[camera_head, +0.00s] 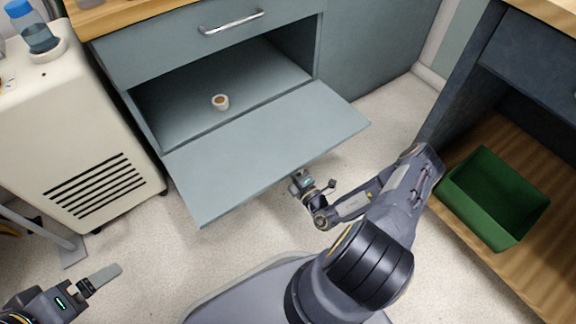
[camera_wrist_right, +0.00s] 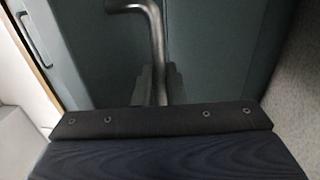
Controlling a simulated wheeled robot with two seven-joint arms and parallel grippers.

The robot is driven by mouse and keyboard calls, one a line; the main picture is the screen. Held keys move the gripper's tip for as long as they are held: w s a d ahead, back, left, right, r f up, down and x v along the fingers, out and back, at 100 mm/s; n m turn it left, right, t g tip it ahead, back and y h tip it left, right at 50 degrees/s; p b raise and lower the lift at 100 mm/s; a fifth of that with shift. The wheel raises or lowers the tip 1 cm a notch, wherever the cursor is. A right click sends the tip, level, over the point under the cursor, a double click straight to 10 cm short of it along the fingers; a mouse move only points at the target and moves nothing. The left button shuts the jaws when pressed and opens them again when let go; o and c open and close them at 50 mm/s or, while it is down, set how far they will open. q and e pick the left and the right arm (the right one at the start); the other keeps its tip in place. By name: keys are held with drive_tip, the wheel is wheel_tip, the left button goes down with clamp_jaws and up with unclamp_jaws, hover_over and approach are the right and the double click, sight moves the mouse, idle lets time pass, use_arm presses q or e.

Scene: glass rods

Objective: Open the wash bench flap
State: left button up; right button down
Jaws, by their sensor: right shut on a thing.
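The grey-blue wash bench flap (camera_head: 268,142) is swung down and lies about level in front of the open compartment of the bench (camera_head: 165,50). My right gripper (camera_head: 300,182) is at the flap's front edge, its fingertips hidden under the flap in the head view. In the right wrist view, a dark bar handle (camera_wrist_right: 152,25) runs down between the fingers of my right gripper (camera_wrist_right: 153,88), which is shut on it. My left gripper (camera_head: 103,276) is at the lower left, away from the bench; its finger gap does not show.
A small cup (camera_head: 220,102) with brown contents stands inside the compartment. A drawer with a metal handle (camera_head: 231,22) is above it. A cream cabinet (camera_head: 75,130) stands left. A green bin (camera_head: 494,198) sits on a wooden shelf at right. Floor is clear below the flap.

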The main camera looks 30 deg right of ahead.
sight(288, 157)
wheel_tip(288, 157, up, 4)
drive_tip(key=g+p, duration=0.1)
drive_tip(key=p, duration=0.4)
drive_tip(key=shift+f, duration=0.1)
drive_tip(key=shift+r+p, duration=0.45)
drive_tip(key=shift+p, duration=0.1)
drive_tip(key=shift+f, duration=0.1)
drive_tip(key=c, duration=1.7)
unclamp_jaws()
